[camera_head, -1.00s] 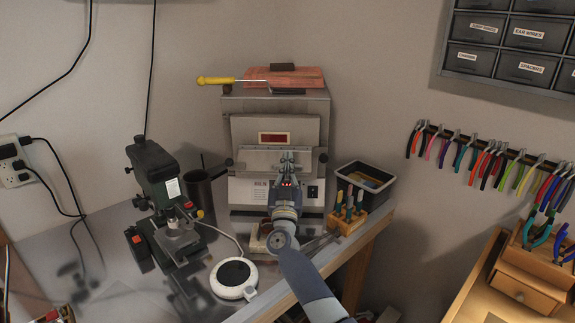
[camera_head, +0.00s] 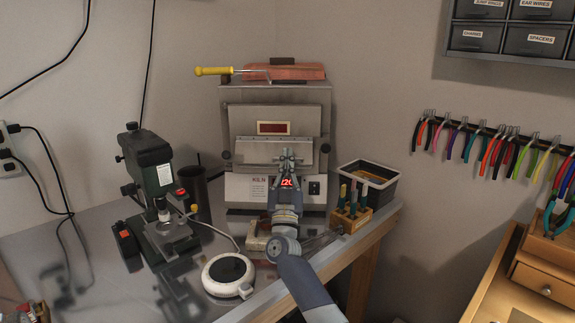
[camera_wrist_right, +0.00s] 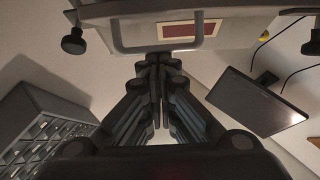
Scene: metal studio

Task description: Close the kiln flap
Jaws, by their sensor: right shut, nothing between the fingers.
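The kiln (camera_head: 318,90) stands on the metal bench, a grey box with a red window in its front. Its flap (camera_head: 268,150) is a light metal panel across the lower front, just above the white panel with the red display. How far the flap stands open is hard to tell. My right gripper (camera_head: 287,157) is in front of the flap, its fingers together and empty, overlapping the flap in the head view. In the right wrist view, the fingertips (camera_wrist_right: 158,58) lie just below the kiln's bar handle (camera_wrist_right: 135,48); contact cannot be told. My left gripper is not in view.
A green drill press (camera_head: 150,170) and a round white hotplate (camera_head: 228,273) are left. A wooden tool block (camera_head: 350,217) and a black bin (camera_head: 378,177) stand right.

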